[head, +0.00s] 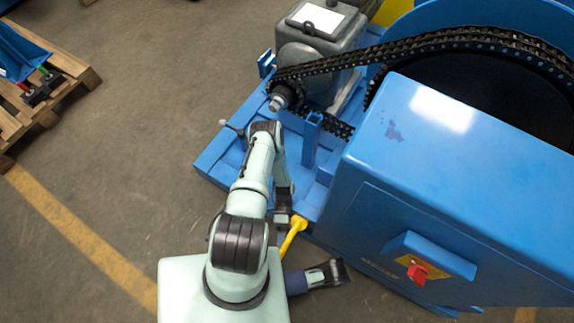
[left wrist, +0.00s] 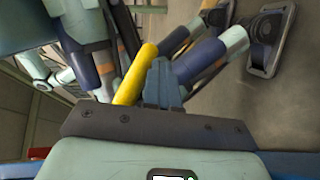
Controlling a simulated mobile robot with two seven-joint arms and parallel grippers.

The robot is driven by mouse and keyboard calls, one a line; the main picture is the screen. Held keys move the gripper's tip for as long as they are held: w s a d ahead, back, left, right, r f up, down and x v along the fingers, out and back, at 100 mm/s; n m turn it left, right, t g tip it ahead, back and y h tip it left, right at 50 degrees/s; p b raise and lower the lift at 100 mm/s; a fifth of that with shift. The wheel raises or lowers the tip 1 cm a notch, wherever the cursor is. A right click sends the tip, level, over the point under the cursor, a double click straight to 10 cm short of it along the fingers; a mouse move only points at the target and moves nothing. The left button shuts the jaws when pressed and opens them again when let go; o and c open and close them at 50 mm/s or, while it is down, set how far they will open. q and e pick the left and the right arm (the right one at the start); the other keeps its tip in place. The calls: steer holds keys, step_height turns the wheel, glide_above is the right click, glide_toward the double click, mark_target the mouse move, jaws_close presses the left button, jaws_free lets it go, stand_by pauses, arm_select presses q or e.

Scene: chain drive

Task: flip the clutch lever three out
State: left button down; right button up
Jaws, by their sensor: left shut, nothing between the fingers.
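The clutch lever is a yellow bar (head: 293,236) at the lower left corner of the blue machine's base, beside my own base. In the left wrist view the yellow bar (left wrist: 136,74) stands tilted, just left of the fingers. My left gripper (head: 283,222) points down at the lever's upper end, and its fingers are partly hidden in the head view. In the left wrist view the left gripper (left wrist: 162,72) is shut with nothing held. The fingers are close beside the bar; I cannot tell whether they touch it. My right gripper is not in view.
A blue guard box (head: 440,180) with a red switch (head: 417,273) stands to the right of the lever. A chain (head: 420,46) runs above from a grey gearbox (head: 322,42). A wooden pallet (head: 60,72) is far left.

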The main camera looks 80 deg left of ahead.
arm_select(q)
steer(key=shift+s+d+r+n+h, duration=0.15)
steer(key=shift+r+n+h, duration=0.15)
steer(key=shift+r+h, duration=0.25)
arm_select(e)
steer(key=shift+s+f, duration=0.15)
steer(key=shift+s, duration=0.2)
arm_select(q)
steer(key=v, duration=1.3)
steer(key=shift+w+a, duration=0.2)
steer(key=shift+a, duration=0.05)
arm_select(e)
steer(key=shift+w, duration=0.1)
arm_select(q)
steer(key=shift+s, duration=0.1)
